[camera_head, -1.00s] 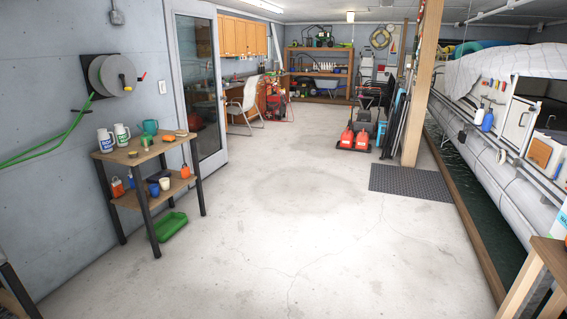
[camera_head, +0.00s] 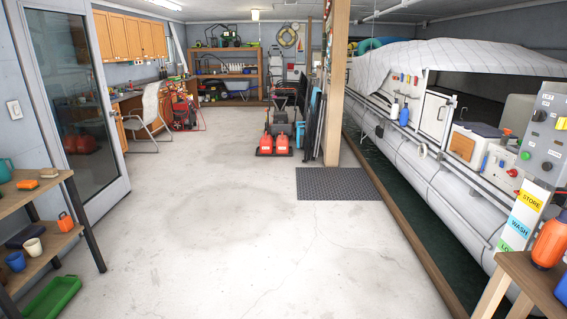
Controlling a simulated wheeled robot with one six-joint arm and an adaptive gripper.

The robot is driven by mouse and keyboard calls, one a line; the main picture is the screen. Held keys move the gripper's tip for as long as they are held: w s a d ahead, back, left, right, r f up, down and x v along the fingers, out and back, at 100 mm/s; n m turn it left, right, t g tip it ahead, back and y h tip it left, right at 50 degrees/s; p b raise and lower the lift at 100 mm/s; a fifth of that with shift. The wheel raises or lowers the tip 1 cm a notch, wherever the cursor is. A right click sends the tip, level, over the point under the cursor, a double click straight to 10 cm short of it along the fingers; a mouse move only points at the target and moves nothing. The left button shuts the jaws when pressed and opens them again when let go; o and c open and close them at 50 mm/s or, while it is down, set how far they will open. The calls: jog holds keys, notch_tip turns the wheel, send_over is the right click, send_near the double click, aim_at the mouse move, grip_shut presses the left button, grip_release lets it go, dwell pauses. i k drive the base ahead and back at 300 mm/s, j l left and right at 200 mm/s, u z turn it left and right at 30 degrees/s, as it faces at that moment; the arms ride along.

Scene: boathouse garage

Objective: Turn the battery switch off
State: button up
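A grey control panel (camera_head: 543,133) with several coloured knobs or buttons, among them red and green ones, stands at the far right by the boat. Just left of it, a smaller light box (camera_head: 504,170) carries red knobs and a blue part. I cannot tell which of these is the battery switch, or how it is set; the labels are too small to read. My gripper and arm are not in view.
The concrete floor (camera_head: 220,230) ahead is clear. A wooden curb (camera_head: 385,207) edges the water beside the covered boat (camera_head: 430,175). A wooden post (camera_head: 337,90) and dark mat (camera_head: 338,184) stand ahead. Shelves (camera_head: 40,190) are left; a wooden table (camera_head: 530,280) with an orange bottle (camera_head: 549,240) is near right.

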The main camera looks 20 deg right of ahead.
aim_at(513, 172)
jog(key=i+l+z, duration=0.15)
jog(key=i+z, duration=0.15)
jog(key=i, duration=0.55)
jog(key=i+j+z, duration=0.1)
jog(key=i+z, duration=0.2)
jog(key=i, duration=0.6)
jog(key=i+z, duration=0.25)
jog(key=i, duration=0.3)
jog(key=i+j+z, duration=0.25)
jog(key=i, duration=0.25)
jog(key=i+j+z, duration=0.2)
jog(key=i, duration=0.3)
jog(key=i+j+z, duration=0.15)
jog(key=i+z, duration=0.25)
jog(key=i+j+z, duration=0.6)
jog(key=z, duration=0.15)
